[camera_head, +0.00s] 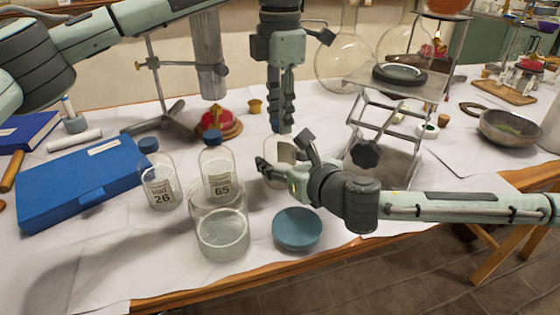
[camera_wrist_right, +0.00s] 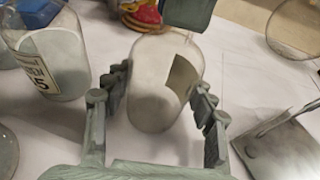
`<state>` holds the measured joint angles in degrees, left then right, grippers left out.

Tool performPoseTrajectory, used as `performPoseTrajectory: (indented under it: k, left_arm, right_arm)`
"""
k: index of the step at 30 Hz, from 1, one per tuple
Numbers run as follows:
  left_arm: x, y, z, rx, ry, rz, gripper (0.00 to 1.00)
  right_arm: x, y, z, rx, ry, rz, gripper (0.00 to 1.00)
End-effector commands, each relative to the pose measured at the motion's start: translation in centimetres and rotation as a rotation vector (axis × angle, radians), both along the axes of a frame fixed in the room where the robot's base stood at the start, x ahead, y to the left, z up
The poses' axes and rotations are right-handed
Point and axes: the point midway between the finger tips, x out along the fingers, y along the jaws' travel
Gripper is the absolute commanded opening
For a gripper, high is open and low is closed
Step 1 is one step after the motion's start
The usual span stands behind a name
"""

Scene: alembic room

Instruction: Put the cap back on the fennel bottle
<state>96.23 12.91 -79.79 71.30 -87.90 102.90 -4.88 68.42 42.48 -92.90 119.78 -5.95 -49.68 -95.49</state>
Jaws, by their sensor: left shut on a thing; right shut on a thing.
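A clear glass bottle (camera_head: 280,150) with a pale label stands on the white cloth, mostly hidden behind my right gripper; I cannot read its label. My right gripper (camera_head: 283,178) is shut around it. In the right wrist view the fingers sit on both sides of the bottle (camera_wrist_right: 160,85), which is upright. My left gripper (camera_head: 282,128) points down just above the bottle, shut on what seems to be the cap. The cap is hardly distinguishable between the fingers. In the right wrist view a blue-green piece (camera_wrist_right: 188,14) hangs over the bottle's top; I cannot tell if it is cap or finger.
Two blue-capped bottles, marked 26 (camera_head: 160,190) and 65 (camera_head: 219,178), stand to the left. A glass jar (camera_head: 222,235) and a blue round disc (camera_head: 297,229) are in front. A lab jack (camera_head: 385,130) stands right, a blue box (camera_head: 80,185) left.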

Motion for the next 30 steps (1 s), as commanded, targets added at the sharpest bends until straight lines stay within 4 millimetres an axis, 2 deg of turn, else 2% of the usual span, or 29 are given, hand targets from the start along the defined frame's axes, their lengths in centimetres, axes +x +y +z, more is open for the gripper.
performPoseTrajectory:
  k: [9,14,18,19,24,30]
  left_arm:
    - [-0.06,-0.02,-0.07,0.0,0.001,-0.792,0.0]
    - [-0.06,-0.01,-0.09,0.0,0.001,-1.075,0.0]
    - [-0.07,0.0,-0.09,0.0,0.001,-1.06,0.0]
    - [-0.07,0.0,-0.09,0.0,0.002,-1.06,0.29]
    - [-0.06,0.01,-0.09,0.0,0.001,-1.058,0.5]
    - [-0.04,0.01,-0.09,0.0,0.001,-1.057,0.51]
  right_arm:
    - [0.02,-0.01,-0.04,-0.001,0.001,-0.001,0.0]
    - [0.02,-0.02,-0.04,-0.001,0.001,-0.001,0.0]
    - [0.02,-0.02,-0.04,0.0,0.001,-0.001,0.0]
    - [0.02,-0.02,-0.04,0.0,0.001,-0.001,0.0]
    - [0.02,-0.02,-0.04,-0.001,0.001,-0.001,0.0]
    - [0.01,-0.03,-0.04,-0.001,0.001,-0.001,0.0]
